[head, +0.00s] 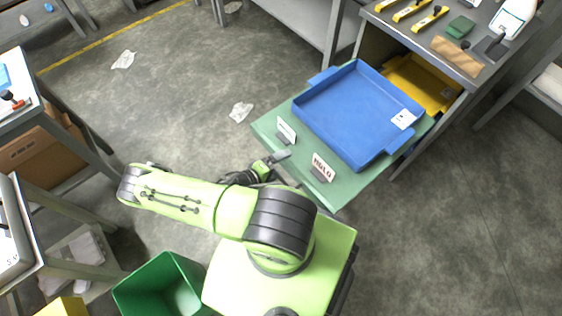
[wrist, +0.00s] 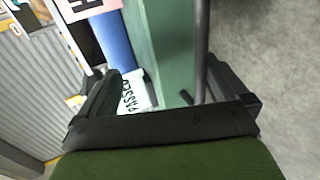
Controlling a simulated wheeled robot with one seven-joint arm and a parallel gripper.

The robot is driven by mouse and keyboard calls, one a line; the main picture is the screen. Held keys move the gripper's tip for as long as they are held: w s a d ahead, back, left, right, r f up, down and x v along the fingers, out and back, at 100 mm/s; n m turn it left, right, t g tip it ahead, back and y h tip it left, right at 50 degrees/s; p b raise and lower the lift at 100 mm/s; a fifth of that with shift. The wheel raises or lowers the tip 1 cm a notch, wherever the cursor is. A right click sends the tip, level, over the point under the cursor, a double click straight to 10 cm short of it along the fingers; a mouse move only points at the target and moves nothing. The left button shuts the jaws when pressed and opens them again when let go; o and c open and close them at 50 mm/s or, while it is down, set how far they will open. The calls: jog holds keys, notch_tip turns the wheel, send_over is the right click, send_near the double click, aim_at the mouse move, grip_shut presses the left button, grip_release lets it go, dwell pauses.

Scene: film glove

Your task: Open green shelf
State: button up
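The green shelf (head: 345,193) is slid out from the workbench and carries a blue tray (head: 350,105). Its green edge (wrist: 170,45) also shows in the wrist view. A grey handle bar (wrist: 201,50) runs along the shelf's front. My gripper (head: 277,158) is at the shelf's front edge, between two small signs. In the wrist view my gripper (wrist: 165,80) is open, with the bar between its fingers, near the right one. I cannot tell whether that finger touches it.
A HOLD sign (head: 321,168) and another small sign (head: 286,130) stand at the shelf's front. A yellow tray (head: 425,82) sits under the workbench top. A green bin (head: 160,285) stands beside my base. Floor left of the shelf is mostly clear, with crumpled litter (head: 241,111).

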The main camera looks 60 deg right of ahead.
notch_tip(320, 180, up, 7)
jog(key=d+g+h, duration=0.1)
jog(key=d+h, duration=0.1)
jog(key=f, duration=0.1)
jog(key=a+f+y, duration=0.1)
jog(key=f, duration=0.1)
jog(key=a+f+y, duration=0.1)
jog(key=f, duration=0.1)
jog(key=shift+w+a+f+t, duration=0.1)
jog(key=shift+a+f+t, duration=0.1)
jog(key=shift+t, duration=0.2)
jog(key=shift+a, duration=0.15)
jog(key=shift+c, duration=0.2)
jog(key=shift+v, duration=1.05)
jog(key=shift+c, duration=0.8)
jog(key=shift+w+a+f, duration=0.1)
jog(key=shift+a, duration=0.3)
jog(key=c, duration=0.7)
jog(key=shift+o, duration=0.2)
jog(key=a+f+v, duration=0.1)
jog(key=f+v, duration=0.2)
jog(key=v, duration=1.2)
jog(key=shift+w+b, duration=0.3)
jog(key=shift+b, duration=0.15)
jog(key=shift+a+f, duration=0.1)
jog(key=shift+f, duration=0.05)
